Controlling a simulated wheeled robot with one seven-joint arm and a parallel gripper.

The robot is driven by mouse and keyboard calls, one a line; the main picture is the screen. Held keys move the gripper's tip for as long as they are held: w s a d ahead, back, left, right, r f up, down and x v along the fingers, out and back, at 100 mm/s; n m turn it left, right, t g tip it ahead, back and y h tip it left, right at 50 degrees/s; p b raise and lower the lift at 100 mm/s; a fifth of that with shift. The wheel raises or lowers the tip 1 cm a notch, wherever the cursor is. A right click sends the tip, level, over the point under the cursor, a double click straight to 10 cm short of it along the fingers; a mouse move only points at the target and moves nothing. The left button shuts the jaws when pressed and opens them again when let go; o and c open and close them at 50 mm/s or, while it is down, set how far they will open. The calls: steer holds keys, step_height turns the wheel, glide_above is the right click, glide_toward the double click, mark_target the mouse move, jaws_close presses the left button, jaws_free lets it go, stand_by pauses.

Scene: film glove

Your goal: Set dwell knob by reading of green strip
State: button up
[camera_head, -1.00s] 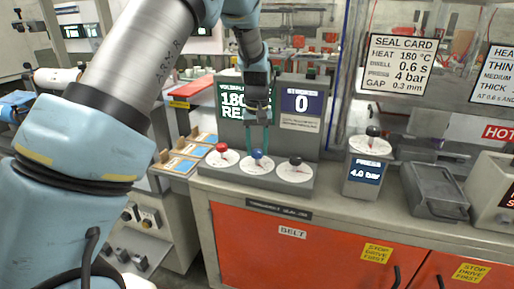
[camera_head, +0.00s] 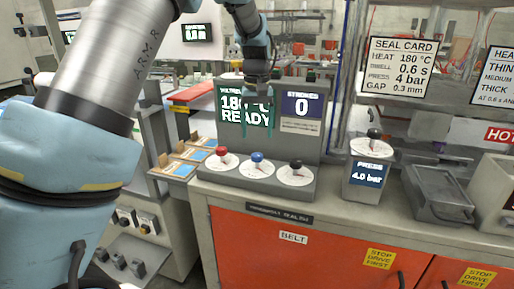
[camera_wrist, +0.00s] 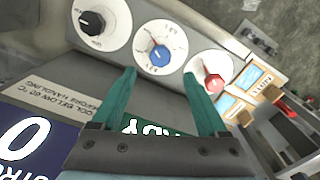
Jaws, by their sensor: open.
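Three dial knobs stand in a row on the grey sealer's front ledge: a red knob (camera_head: 222,152), a blue knob (camera_head: 257,157) and a black knob (camera_head: 296,164). Each has a round white dial. The wrist view shows the black knob (camera_wrist: 92,22), blue knob (camera_wrist: 158,54) and red knob (camera_wrist: 213,82); the dial marks are too small to read, so I cannot tell which is dwell. My gripper (camera_head: 257,125) is open and empty, its green fingers above the blue knob and in front of the display. Its fingers (camera_wrist: 162,80) are apart in the wrist view. I cannot make out a green strip.
The display (camera_head: 247,112) reads 180 °C READY; the counter panel (camera_head: 302,104) reads 0. A seal card (camera_head: 397,68) lists dwell 0.6 s. A press knob unit (camera_head: 367,174) shows 4.0 bar. Tan and blue trays (camera_head: 187,157) lie left.

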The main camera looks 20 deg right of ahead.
step_height(320, 180, up, 4)
steer(key=shift+f, duration=0.15)
steer(key=shift+a, duration=0.1)
stand_by(0.4)
steer(key=a+f+n, duration=0.1)
steer(key=a+f, duration=0.1)
steer(key=a, duration=0.9)
steer(key=a+f+n, duration=0.1)
steer(key=a+f, duration=0.1)
steer(key=a, duration=0.8)
steer(key=s+a+f, duration=0.2)
steer(key=s+a, duration=0.3)
steer(key=a, duration=0.2)
steer(key=s+a+f+n+t, duration=0.1)
steer(key=s+a+f, duration=0.1)
steer(key=s+a, duration=0.3)
steer(key=a, duration=0.3)
steer(key=shift+s+a+t, duration=0.15)
steer(key=shift+s+t, duration=0.15)
steer(key=shift+s, duration=0.05)
steer(key=shift+f, duration=0.1)
